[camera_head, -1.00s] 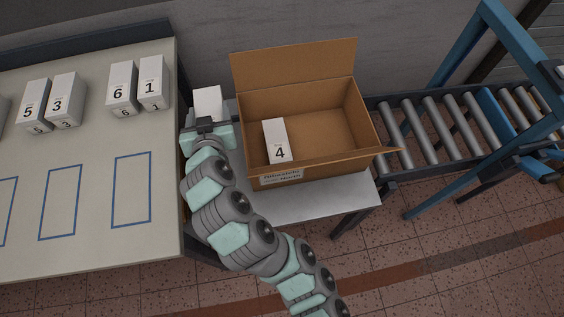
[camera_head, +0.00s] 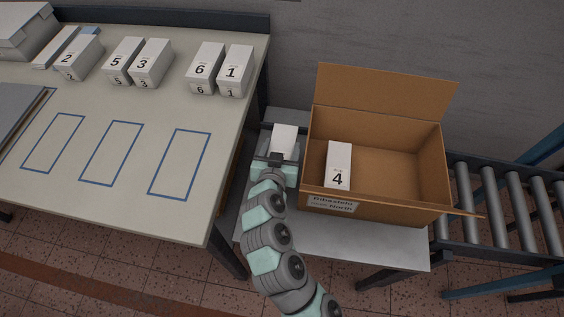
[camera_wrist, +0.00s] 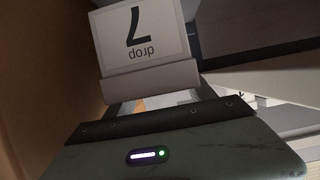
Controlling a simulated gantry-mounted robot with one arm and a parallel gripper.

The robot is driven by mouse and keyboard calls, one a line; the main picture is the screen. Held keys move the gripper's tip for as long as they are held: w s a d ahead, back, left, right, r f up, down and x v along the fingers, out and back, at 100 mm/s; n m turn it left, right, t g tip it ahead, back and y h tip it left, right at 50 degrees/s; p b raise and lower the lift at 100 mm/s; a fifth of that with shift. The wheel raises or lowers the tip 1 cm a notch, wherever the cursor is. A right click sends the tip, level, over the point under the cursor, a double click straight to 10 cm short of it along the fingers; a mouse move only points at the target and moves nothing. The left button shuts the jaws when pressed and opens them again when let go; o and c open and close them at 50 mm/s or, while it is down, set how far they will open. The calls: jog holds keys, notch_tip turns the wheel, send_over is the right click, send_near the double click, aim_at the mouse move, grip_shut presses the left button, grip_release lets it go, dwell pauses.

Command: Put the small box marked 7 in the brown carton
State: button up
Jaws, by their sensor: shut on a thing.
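The small white box marked 7 (camera_wrist: 140,35) is held in my gripper, with its number upside down in the wrist view. In the head view the same box (camera_head: 285,138) shows as a white block beyond my gripper (camera_head: 277,160), its number not visible there. The gripper is shut on it, just left of the brown carton (camera_head: 400,207), outside its left wall. The carton is open, with its back flap raised. A white box marked 4 (camera_head: 338,165) stands inside it at the left.
A table (camera_head: 150,215) at the left bears several white boxes, among them those marked 6 (camera_head: 205,65) and 1 (camera_head: 235,68), and blue outlines. The carton stands on a grey stand (camera_head: 375,245). A roller conveyor (camera_head: 510,205) lies to the right. The carton's right side is empty.

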notch_tip(320, 180, down, 6)
jog(key=shift+f+b, duration=0.15)
jog(key=shift+b, duration=0.75)
jog(key=o, duration=1.6)
jog(key=shift+c, duration=0.2)
